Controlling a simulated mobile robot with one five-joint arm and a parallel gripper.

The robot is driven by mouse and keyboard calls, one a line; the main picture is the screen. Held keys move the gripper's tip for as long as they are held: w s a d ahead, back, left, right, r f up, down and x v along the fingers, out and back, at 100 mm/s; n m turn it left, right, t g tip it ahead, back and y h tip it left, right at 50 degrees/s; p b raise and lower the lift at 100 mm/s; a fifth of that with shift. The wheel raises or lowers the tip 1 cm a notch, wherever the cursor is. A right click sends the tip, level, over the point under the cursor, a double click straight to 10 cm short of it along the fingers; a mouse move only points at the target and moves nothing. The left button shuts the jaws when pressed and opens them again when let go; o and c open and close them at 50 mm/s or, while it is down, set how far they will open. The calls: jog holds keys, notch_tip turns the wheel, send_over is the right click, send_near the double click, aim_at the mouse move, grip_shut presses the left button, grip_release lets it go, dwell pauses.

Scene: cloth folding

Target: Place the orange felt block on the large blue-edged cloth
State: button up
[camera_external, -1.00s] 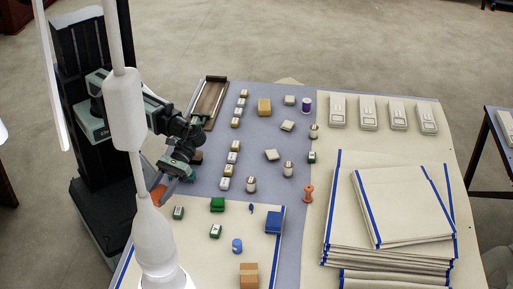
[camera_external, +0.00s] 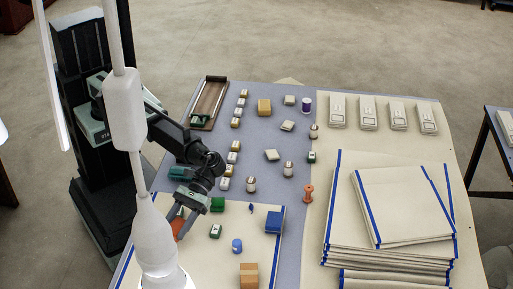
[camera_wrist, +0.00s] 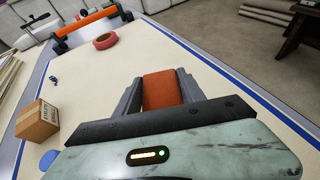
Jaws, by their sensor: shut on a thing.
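The orange felt block (camera_wrist: 161,90) sits between the two jaws of my gripper (camera_wrist: 163,92) in the wrist view. In the external view my gripper (camera_external: 177,221) points down with the orange block (camera_external: 178,230) at its tips, over the left part of the large blue-edged cloth (camera_external: 222,256). The white lamp hides some of this area, and I cannot tell whether the block touches the cloth. The cloth (camera_wrist: 185,52) also spreads beneath the gripper in the wrist view.
A stack of folded cloths (camera_external: 400,205) stands at right. The cloth's middle has some bare room.

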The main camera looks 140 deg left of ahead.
jog(key=f+b, duration=0.4)
jog(key=shift+w, duration=0.4)
jog(key=shift+r, duration=0.25)
jog(key=shift+f, duration=0.15)
jog(key=o, duration=1.3)
jog(key=shift+o, duration=0.2)
jog(key=shift+r+p, duration=0.2)
jog(key=shift+p, duration=0.1)
jog(key=p+v, duration=0.4)
jog(key=v, duration=0.7)
jog(key=shift+s+a+r, duration=0.1)
jog(key=shift+r, duration=0.05)
jog(key=shift+s+a, duration=0.15)
jog(key=shift+a, duration=0.15)
